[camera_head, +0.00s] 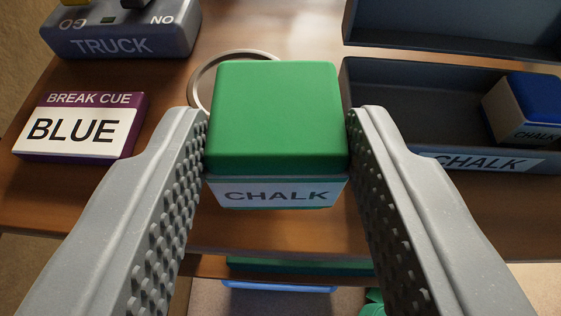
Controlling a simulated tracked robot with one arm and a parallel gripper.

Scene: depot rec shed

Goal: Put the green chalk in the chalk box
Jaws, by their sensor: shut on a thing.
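My gripper (278,135) is shut on the green chalk (280,110), a cube with a green top and a white "CHALK" label on its front. One finger presses each side of it, and it appears held above the wooden table. The chalk box (400,145) is a dark open tray labelled "CHALK" to the right of my gripper. A blue chalk (530,105) sits at the right end inside it. The left part of the box floor looks empty. My right finger hides part of the box's front left.
A "BREAK CUE BLUE" card box (80,126) lies on the left. A grey "TRUCK" switch unit (120,35) stands behind it. A metal ring (204,75) is partly hidden behind the green chalk. The dark lid (450,25) rises behind the chalk box. The table's front edge is close.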

